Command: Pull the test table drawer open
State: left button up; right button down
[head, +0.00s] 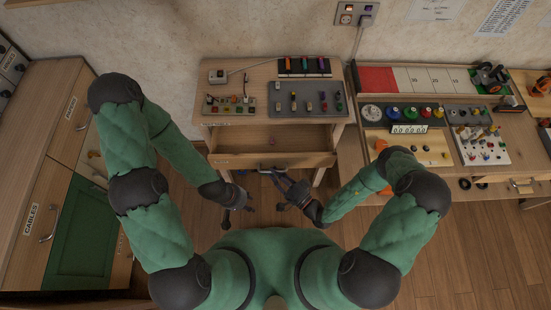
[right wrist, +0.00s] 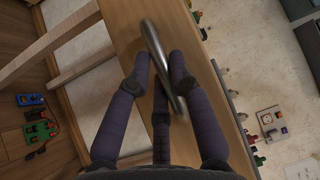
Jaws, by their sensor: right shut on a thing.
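The wooden test table (head: 335,117) stands ahead of me in the head view. Its drawer (head: 225,160) is pulled out, and the inside shows between the tabletop and the drawer front. A small reddish thing seems to lie in it. My right gripper (head: 280,177) is at the middle of the drawer front. In the right wrist view its dark fingers (right wrist: 160,75) are closed around the metal bar handle (right wrist: 158,52). My left gripper (head: 238,212) hangs in front of the drawer's left part, empty and apart from it, with its fingers spread.
Trays of small parts (head: 308,99) sit on the tabletop. A second bench (head: 435,165) with coloured parts stands at the right. A cabinet (head: 45,170) with a green door stands at the left. Wooden floor (head: 480,250) is bare at lower right.

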jog(key=shift+s, duration=1.3)
jog(key=c, duration=1.4)
grip_release()
jog(key=shift+v, duration=6)
